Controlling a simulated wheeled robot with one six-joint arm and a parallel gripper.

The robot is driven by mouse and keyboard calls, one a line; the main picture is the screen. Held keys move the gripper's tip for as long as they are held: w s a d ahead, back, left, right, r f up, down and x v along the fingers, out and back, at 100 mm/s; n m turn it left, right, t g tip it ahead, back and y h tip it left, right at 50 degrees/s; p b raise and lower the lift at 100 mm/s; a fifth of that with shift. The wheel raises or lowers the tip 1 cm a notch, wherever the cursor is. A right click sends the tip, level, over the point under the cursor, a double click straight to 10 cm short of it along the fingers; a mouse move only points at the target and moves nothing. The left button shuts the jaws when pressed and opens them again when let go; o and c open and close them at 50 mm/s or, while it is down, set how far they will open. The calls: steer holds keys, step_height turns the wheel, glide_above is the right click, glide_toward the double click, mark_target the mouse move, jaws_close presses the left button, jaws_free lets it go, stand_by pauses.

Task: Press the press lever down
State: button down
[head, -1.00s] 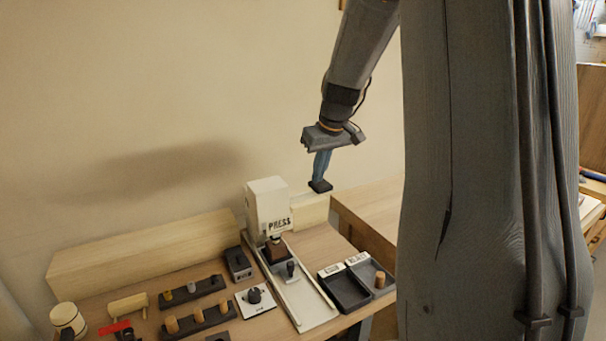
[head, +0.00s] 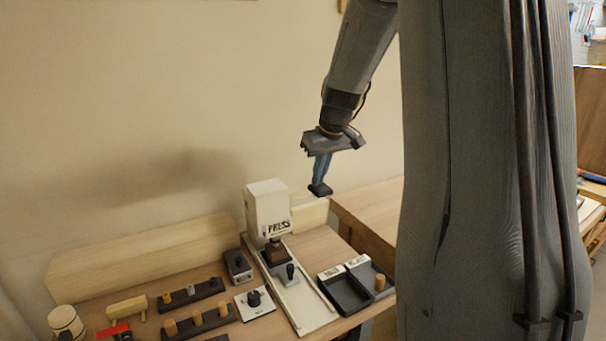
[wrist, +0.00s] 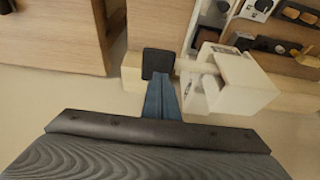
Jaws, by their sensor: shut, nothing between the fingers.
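The press (head: 266,207) is a white upright housing marked PRESS, with a dark block (head: 275,252) below its head, on a pale base plate. A small black knob (head: 290,271) stands on that plate. I cannot clearly make out the press lever; a pale bar (wrist: 190,67) shows beside the press housing (wrist: 247,82) in the wrist view and may be part of it.
Dark trays (head: 346,291) lie right of the press, one with a wooden peg (head: 380,282). Left are a knob panel (head: 254,301), a switch box (head: 238,266) and peg racks (head: 197,322). A wooden backboard (head: 150,259) runs along the wall.

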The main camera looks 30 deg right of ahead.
step_height(320, 180, up, 10)
steer(key=a+p, duration=0.2)
steer(key=p, duration=0.6)
steer(key=shift+r, duration=0.15)
steer(key=s+a+f+g, duration=0.1)
steer(key=s+a+f, duration=0.5)
steer(key=s+a, duration=0.4)
steer(key=s+a+f, duration=0.6)
steer(key=s+a, duration=0.1)
steer(key=s, duration=0.5)
steer(key=shift+g, duration=0.8)
steer(key=f+b, duration=0.1)
steer(key=f, duration=0.1)
steer(key=f+b, duration=0.1)
steer(key=b, duration=0.1)
steer(key=f+b, duration=0.2)
steer(key=shift+s+a+f, duration=0.1)
steer(key=shift+s+f, duration=0.2)
steer(key=shift+s, duration=0.05)
